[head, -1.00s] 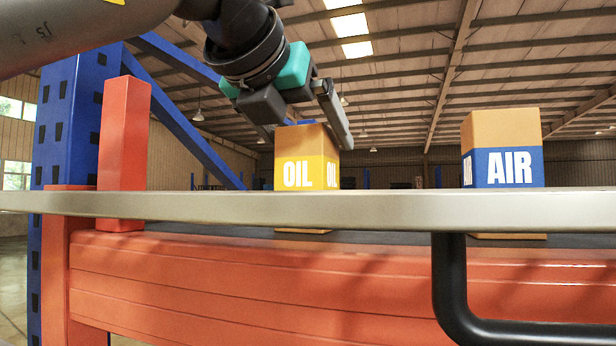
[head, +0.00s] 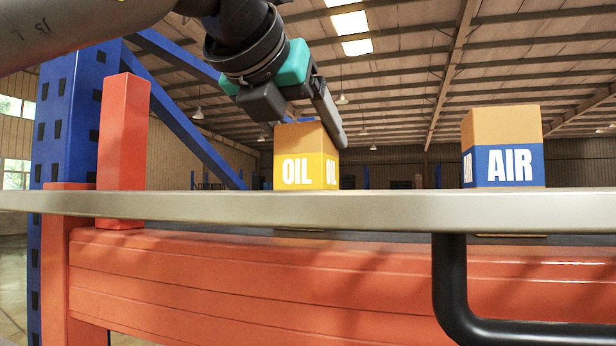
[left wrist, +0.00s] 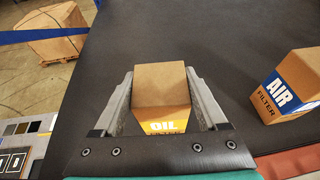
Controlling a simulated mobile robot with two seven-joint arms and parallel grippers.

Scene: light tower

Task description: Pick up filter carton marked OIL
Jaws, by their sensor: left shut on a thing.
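The filter carton marked OIL (head: 305,160) is brown on top with a yellow band and white letters. It stands upright on the dark shelf deck, behind the grey rail in the head view. My left gripper (head: 308,130) reaches down from above with its fingers on either side of the carton's upper part. In the left wrist view the OIL carton (left wrist: 162,92) sits between the two fingers of the left gripper (left wrist: 166,100), which is shut on it. The carton's lower part is hidden behind the rail in the head view. My right gripper is not in view.
A carton marked AIR (head: 503,150), with a blue band, stands to the right, apart from the gripper. A grey rail (head: 380,207) crosses in front. An orange post (head: 123,140) and blue upright (head: 65,120) stand at left. The dark deck (left wrist: 225,50) is clear between the cartons.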

